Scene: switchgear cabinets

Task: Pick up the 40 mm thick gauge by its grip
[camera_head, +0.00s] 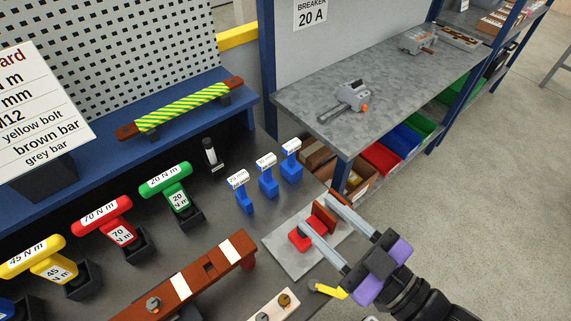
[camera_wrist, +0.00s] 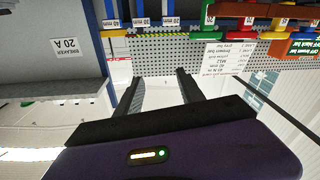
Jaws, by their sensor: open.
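Three blue gauges with white-labelled grips stand upright in a row on the dark bench in the head view. The 40 mm gauge (camera_head: 291,163) appears to be the rightmost; the labels are small there. The wrist view is upside down and shows the 40 mm gauge (camera_wrist: 110,22) at the left of the row, with the 30 mm gauge (camera_wrist: 139,21) and 20 mm gauge (camera_wrist: 171,21) beside it. My gripper (camera_head: 315,208) is open and empty, below and right of the gauges in the head view. Its two fingers (camera_wrist: 159,76) are apart in the wrist view.
A grey plate (camera_head: 279,254) with red and brown parts lies behind my fingers. A brown bar (camera_head: 205,270) lies nearer. Green (camera_head: 168,176), red (camera_head: 103,215) and yellow (camera_head: 33,257) torque tools stand left. A grey shelf (camera_head: 385,85) rises at the right.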

